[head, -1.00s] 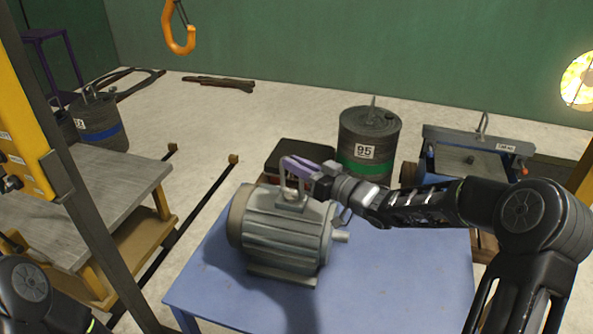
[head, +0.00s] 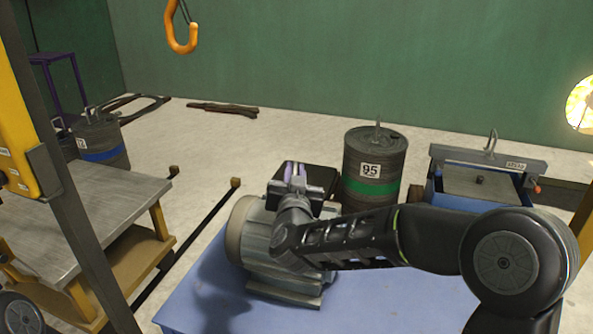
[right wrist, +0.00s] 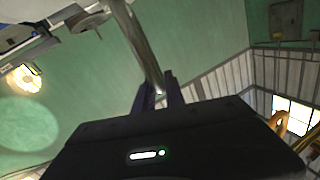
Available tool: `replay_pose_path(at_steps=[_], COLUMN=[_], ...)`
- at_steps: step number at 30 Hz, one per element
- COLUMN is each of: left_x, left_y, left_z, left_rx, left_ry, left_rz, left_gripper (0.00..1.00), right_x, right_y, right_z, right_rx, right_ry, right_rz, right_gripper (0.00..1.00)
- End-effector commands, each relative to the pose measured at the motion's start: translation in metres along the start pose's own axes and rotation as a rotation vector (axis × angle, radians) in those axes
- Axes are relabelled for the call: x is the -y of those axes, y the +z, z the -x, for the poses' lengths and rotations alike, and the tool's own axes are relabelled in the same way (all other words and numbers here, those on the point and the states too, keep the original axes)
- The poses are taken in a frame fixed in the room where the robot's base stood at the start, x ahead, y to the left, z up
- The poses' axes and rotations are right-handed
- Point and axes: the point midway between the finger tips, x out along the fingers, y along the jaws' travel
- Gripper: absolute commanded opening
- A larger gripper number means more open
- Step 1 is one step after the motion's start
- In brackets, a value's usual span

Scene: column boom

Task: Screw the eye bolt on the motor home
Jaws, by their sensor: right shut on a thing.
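The grey finned motor housing (head: 258,242) lies on a blue table (head: 205,295) in the head view, partly covered by my right forearm. My right gripper (head: 296,172) is over the top of the motor, with its purple fingers pointing away from me. It is shut on the eye bolt, which the gripper hides in the head view. The bolt's thread and seat are hidden. My left gripper is out of view.
A blue-framed unit (head: 480,185) is at the back right. An orange hook (head: 182,38) hangs above. A grey-topped bench (head: 100,205) stands left.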

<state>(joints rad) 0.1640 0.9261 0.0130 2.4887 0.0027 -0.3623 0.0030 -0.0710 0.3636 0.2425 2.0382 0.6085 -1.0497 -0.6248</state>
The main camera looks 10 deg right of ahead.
Motion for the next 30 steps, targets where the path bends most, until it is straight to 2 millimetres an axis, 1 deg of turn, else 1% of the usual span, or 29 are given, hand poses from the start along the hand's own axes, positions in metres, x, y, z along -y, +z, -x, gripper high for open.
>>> replay_pose_path(at_steps=[1,6,12,19,30], left_x=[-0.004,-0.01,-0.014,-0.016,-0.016], left_y=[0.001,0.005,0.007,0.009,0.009], left_z=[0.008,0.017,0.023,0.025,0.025], left_rx=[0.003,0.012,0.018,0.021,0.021], left_ry=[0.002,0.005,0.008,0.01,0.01], left_rz=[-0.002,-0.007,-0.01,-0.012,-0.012], left_gripper=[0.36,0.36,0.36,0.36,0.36], right_x=[0.007,0.008,0.007,0.007,0.007], right_y=[-0.007,-0.008,-0.007,-0.006,-0.007], right_z=[0.0,-0.001,-0.002,-0.002,-0.003], right_rx=[-0.014,-0.043,-0.065,-0.076,-0.079], right_ry=[0.033,0.163,0.265,0.313,0.314], right_rz=[-0.003,-0.005,-0.007,-0.008,-0.01], right_gripper=[0.0,0.0,0.0,0.0,0.0])
